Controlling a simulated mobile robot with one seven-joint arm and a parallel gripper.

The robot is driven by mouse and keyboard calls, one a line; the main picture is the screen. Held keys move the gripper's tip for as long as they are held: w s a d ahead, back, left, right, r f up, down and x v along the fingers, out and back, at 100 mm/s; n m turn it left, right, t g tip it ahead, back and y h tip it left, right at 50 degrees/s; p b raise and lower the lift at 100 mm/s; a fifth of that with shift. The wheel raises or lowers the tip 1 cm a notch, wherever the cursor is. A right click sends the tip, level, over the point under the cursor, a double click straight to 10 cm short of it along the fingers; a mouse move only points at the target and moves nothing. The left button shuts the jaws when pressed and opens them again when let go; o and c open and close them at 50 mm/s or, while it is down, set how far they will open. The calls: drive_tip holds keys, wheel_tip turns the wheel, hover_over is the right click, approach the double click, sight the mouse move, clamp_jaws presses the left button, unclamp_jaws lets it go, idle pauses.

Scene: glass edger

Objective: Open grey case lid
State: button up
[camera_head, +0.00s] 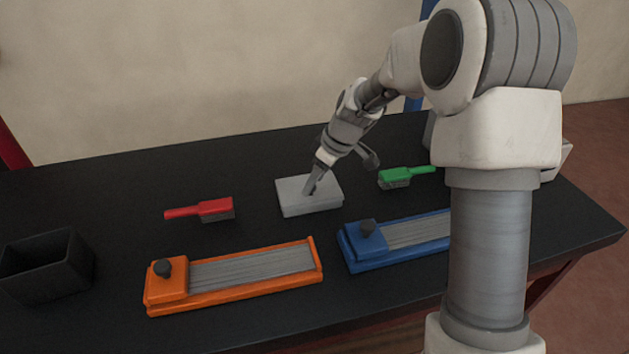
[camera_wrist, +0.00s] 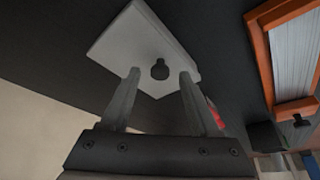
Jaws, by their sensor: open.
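The grey case (camera_head: 309,205) sits on the black table with its lid closed. In the wrist view the flat grey lid (camera_wrist: 139,37) shows a dark round knob (camera_wrist: 160,69) near one edge. My gripper (camera_head: 309,192) is over the case, close to the knob. In the wrist view my gripper (camera_wrist: 157,76) is open, with one finger on each side of the knob. I cannot tell whether the fingers touch the knob or the lid. In the head view the gripper partly hides the knob.
A red brush (camera_head: 214,209) lies left of the case and a green brush (camera_head: 396,178) right of it. An orange edger (camera_head: 243,275) and a blue edger (camera_head: 368,246) lie in front. An open black bin (camera_head: 48,283) stands at the left. The table behind the case is clear.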

drive_tip(key=shift+w+a+f, duration=0.1)
drive_tip(key=shift+a+f, duration=0.05)
drive_tip(key=shift+f, duration=0.2)
clamp_jaws()
idle(1.2)
